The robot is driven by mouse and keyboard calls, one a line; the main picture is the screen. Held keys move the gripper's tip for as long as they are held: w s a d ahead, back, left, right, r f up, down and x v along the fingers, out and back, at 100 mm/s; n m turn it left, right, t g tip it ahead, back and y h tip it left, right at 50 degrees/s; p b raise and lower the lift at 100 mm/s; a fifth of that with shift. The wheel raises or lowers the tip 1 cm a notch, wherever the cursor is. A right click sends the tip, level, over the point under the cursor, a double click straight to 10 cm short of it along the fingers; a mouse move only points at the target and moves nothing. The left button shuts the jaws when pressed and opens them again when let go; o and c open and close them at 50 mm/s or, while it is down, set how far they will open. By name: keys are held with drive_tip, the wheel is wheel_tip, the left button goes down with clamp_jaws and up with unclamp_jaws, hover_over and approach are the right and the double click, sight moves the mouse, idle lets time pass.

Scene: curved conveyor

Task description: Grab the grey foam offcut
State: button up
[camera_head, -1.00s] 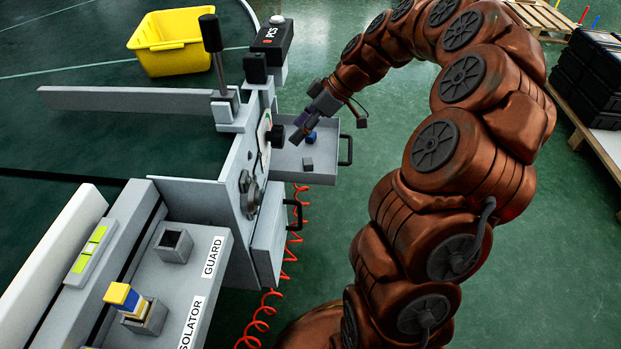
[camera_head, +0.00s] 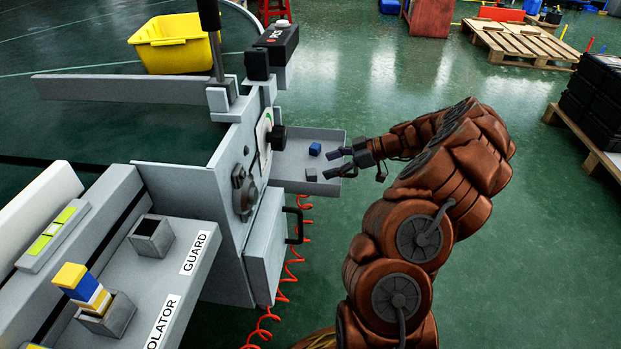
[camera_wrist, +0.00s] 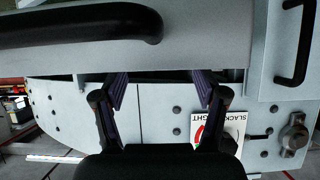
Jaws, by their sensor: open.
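A small dark grey block (camera_head: 311,174), which looks like the grey foam offcut, lies in the open grey drawer (camera_head: 290,160) towards its near right side. A small blue block (camera_head: 315,149) lies just behind it. My gripper (camera_head: 331,164) is open and empty at the drawer's right end, fingers pointing left towards the blocks. The grey block is close to the lower fingertip; I cannot tell whether they touch. In the wrist view, my open fingers (camera_wrist: 163,88) face the grey machine front, and neither block shows.
A black drawer handle (camera_wrist: 80,25) crosses the top of the wrist view. A lower closed drawer (camera_head: 265,245) with a black handle sits under the open one. A red coiled hose (camera_head: 290,275) hangs beside it. Open green floor lies to the right.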

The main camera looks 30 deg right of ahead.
sight(313, 172)
drive_tip(key=b+x, duration=0.2)
drive_tip(key=x, duration=0.2)
drive_tip(key=shift+s+a+f, duration=0.1)
drive_tip(key=shift+a+f, duration=0.1)
drive_tip(key=shift+a, duration=0.05)
drive_tip(key=shift+w+a+f, duration=0.2)
drive_tip(key=shift+w+a, duration=0.15)
drive_tip(key=shift+c, duration=0.2)
drive_tip(key=c, duration=0.8)
